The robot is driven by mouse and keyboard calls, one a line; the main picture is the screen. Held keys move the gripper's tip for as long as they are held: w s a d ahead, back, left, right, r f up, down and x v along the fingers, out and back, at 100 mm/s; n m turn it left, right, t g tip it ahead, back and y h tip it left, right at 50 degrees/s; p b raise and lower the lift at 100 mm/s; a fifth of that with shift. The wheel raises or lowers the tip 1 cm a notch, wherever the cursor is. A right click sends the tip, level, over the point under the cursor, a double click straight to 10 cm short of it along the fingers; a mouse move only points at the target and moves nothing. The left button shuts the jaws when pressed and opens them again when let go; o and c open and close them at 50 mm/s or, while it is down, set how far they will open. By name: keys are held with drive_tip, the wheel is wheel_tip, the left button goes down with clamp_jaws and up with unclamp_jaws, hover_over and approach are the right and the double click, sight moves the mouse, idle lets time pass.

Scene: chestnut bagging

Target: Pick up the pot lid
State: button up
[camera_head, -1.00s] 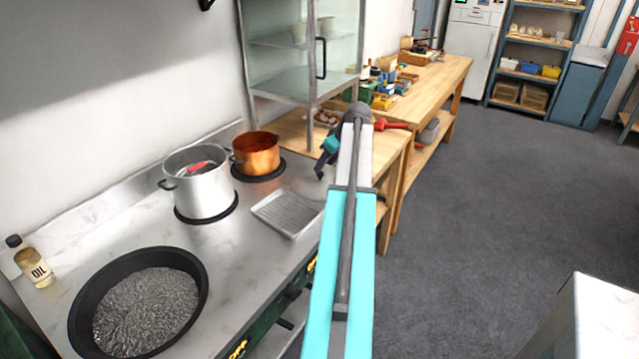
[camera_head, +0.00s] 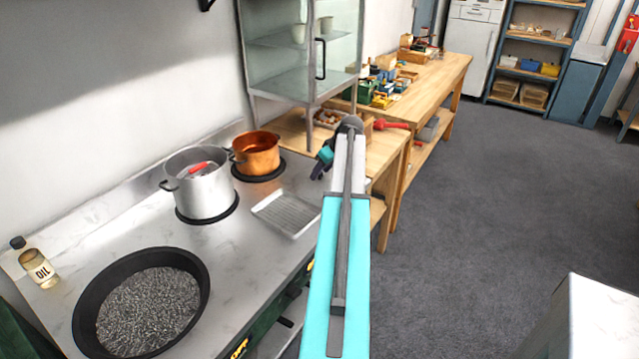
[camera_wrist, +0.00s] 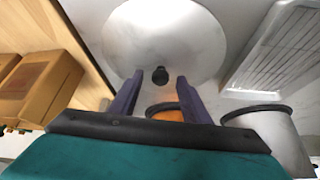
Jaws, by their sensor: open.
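The pot lid (camera_wrist: 185,25) is a pale round disc with a black knob (camera_wrist: 160,75) in the wrist view. It lies on the metal counter. My gripper (camera_wrist: 159,76) is open, with its two dark fingers spread on either side of the knob as seen from the wrist. I cannot tell how far the fingertips are from the knob, and nothing is held. In the head view my gripper (camera_head: 323,164) is at the counter's far right end, and my arm hides most or all of the lid.
A perforated tray (camera_head: 286,212) lies beside the lid area. A steel pot (camera_head: 205,192) and a copper pot (camera_head: 257,158) stand behind it. A black pan (camera_head: 86,301) and oil bottle (camera_head: 40,270) are at left. A wooden table (camera_head: 385,150) adjoins the counter, with a glass cabinet (camera_head: 310,90) above.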

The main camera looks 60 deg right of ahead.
sight(322, 173)
clamp_jaws()
drive_tip(key=shift+r, duration=0.2)
idle(0.4)
drive_tip(key=shift+r+b, duration=0.75)
drive_tip(key=shift+r, duration=0.6)
drive_tip(key=s+a+r+b, duration=0.2)
drive_tip(key=s+a, duration=0.4)
drive_tip(key=s, duration=0.8)
drive_tip(key=shift+s+a+b, duration=0.15)
drive_tip(key=shift+s+b, duration=0.2)
drive_tip(key=shift+b, duration=0.5)
drive_tip(key=shift+s, duration=0.15)
